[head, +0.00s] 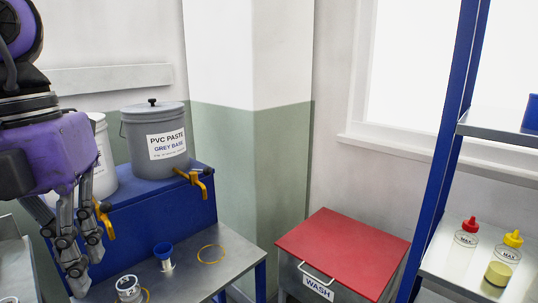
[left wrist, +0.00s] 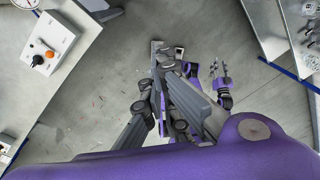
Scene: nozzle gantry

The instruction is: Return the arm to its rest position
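My left gripper (head: 84,268) hangs fingers down at the left of the head view, in front of the blue stand and above the left part of the metal bench. It appears clear of the things there, with nothing seen in it. Its two grey fingers point down in the left wrist view (left wrist: 165,90) too, against my own base, and the gap between their tips is unclear. My right gripper (left wrist: 221,72) is small in the left wrist view, beside my base over open floor, with its fingers spread and nothing between them.
The blue stand (head: 158,214) carries a grey PVC paste bucket (head: 150,124) and a white bucket (head: 103,160), with orange taps. A blue-topped nozzle (head: 164,256), a jar (head: 128,290) and a yellow ring (head: 211,254) lie on the bench (head: 195,282). A red-lidded wash bin (head: 343,250) and bottle shelf (head: 450,267) stand right.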

